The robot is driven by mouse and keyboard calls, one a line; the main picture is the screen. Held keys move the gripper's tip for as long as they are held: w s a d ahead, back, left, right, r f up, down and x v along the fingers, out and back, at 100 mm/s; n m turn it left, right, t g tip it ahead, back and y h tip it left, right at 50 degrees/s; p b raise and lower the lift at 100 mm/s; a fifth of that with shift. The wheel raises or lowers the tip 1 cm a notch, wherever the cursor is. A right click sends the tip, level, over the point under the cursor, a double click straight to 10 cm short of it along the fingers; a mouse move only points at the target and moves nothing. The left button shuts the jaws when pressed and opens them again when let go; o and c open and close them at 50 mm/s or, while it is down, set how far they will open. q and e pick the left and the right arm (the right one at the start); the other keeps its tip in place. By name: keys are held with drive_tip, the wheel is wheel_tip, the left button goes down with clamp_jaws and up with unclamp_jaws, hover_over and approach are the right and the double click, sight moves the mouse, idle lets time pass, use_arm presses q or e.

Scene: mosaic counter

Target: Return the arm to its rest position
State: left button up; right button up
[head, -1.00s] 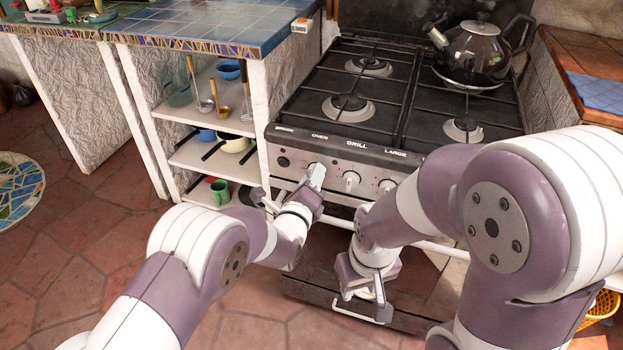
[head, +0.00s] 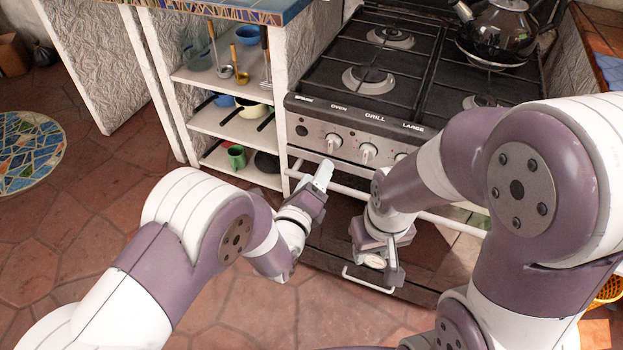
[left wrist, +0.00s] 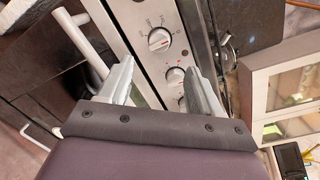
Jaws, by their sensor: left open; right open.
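My left gripper (head: 322,178) is in front of the stove's front panel, below the knobs in the head view. It is open and holds nothing. In the left wrist view its two fingers (left wrist: 160,85) stand apart, with the stove panel and a white knob (left wrist: 159,40) beyond them. My right gripper (head: 378,272) hangs over the stove's lower front, close to a white handle bar. It is open, and nothing shows between its fingers.
The stove (head: 375,80) has black grates and a dark kettle (head: 497,35) at the back right. Open shelves (head: 232,125) with bowls, ladles and a green mug (head: 236,157) stand left of it. A round mosaic (head: 28,150) lies on the tiled floor.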

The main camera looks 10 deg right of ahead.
use_arm(q)
drive_tip(key=v, duration=0.3)
idle(0.5)
